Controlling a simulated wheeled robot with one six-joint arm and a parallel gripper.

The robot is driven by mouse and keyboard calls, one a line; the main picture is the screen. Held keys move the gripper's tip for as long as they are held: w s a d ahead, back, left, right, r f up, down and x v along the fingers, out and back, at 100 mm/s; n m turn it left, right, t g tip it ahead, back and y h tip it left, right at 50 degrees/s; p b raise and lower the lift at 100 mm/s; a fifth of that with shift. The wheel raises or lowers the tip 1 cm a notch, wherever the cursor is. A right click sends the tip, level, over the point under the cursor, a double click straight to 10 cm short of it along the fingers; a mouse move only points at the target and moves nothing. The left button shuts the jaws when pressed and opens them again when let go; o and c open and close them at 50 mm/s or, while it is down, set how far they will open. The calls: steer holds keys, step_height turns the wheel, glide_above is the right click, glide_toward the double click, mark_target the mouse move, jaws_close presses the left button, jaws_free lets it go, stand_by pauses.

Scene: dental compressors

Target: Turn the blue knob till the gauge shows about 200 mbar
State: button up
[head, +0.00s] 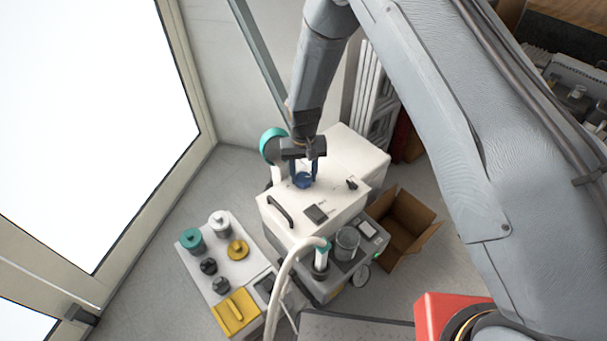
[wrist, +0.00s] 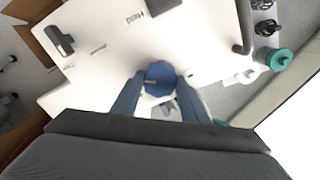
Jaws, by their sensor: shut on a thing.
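The blue knob (head: 303,181) sits on the top face of a white box-shaped unit (head: 335,205). In the wrist view the knob (wrist: 159,78) is round and faceted, with a small light mark on it. My gripper (head: 304,172) points down at the knob, and its two blue fingers are closed on the knob's sides. In the wrist view my gripper (wrist: 158,90) has one finger on each side of the knob. A small dark square panel (head: 316,213) is on the unit's front part, which may be the gauge; no reading is legible.
A black handle (head: 280,211) and a black switch (head: 352,184) are on the unit. A glass jar (head: 347,243) and a pale hose (head: 284,275) are in front. A tray of knobs and lids (head: 216,270) stands left, an open cardboard box (head: 404,226) right.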

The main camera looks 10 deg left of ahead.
mark_target(304, 177)
steer(key=shift+m, duration=0.3)
steer(key=o, duration=1.1)
steer(key=shift+c, duration=0.2)
steer(key=shift+r+b, duration=0.3)
steer(key=shift+r, duration=3.6)
